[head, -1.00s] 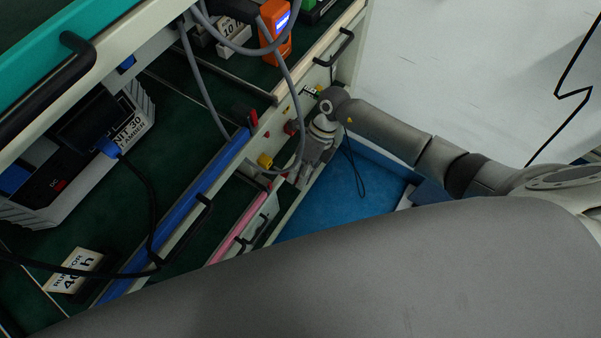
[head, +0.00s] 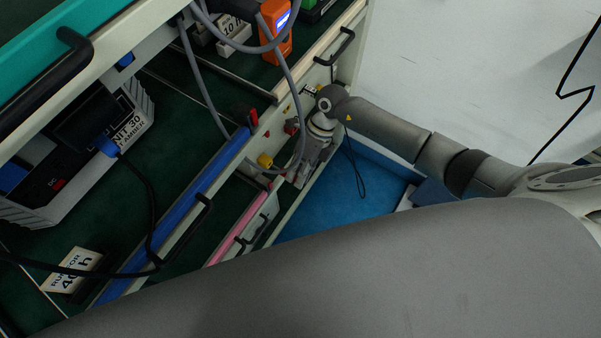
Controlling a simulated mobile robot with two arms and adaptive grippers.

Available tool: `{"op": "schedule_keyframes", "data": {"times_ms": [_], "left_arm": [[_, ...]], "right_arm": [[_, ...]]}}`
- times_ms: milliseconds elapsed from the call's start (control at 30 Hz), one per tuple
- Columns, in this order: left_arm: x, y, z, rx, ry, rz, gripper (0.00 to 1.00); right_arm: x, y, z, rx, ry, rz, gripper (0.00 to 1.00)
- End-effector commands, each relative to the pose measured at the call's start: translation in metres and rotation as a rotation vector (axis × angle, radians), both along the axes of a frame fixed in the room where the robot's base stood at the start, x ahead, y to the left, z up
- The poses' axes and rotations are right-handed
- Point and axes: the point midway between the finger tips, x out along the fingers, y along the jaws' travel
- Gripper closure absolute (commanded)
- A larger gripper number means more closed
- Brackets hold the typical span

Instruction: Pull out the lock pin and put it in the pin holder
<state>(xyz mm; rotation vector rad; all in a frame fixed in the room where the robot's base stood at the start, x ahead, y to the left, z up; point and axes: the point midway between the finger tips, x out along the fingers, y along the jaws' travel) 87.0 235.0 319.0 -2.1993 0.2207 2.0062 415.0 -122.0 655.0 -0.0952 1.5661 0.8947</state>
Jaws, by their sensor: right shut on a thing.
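My right gripper (head: 299,181) reaches down in front of the rack's front rail, near the pink-edged drawer. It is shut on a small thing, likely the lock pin. The fingers and wrist hide that thing, so its shape and whether it is still seated cannot be told. A thin black cord loop (head: 359,178) hangs just right of the gripper, over the blue floor. A yellow part (head: 265,160) and a red part (head: 291,127) sit on the rail left of the gripper. I cannot make out which part is the pin holder. My left gripper is not in view.
A blue-edged drawer (head: 182,223) and a pink-edged drawer (head: 240,226) with black handles stand left. Grey cables (head: 293,85) hang close to the gripper. An orange meter (head: 278,32) stands on the upper shelf. The blue floor (head: 330,200) right of the rack looks clear.

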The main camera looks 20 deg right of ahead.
Motion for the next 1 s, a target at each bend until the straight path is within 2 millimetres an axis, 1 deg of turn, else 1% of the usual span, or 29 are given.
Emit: {"op": "schedule_keyframes", "data": {"times_ms": [1000], "left_arm": [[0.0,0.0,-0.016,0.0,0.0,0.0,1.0]], "right_arm": [[0.02,0.016,-0.001,0.001,0.001,0.0,1.0]]}}
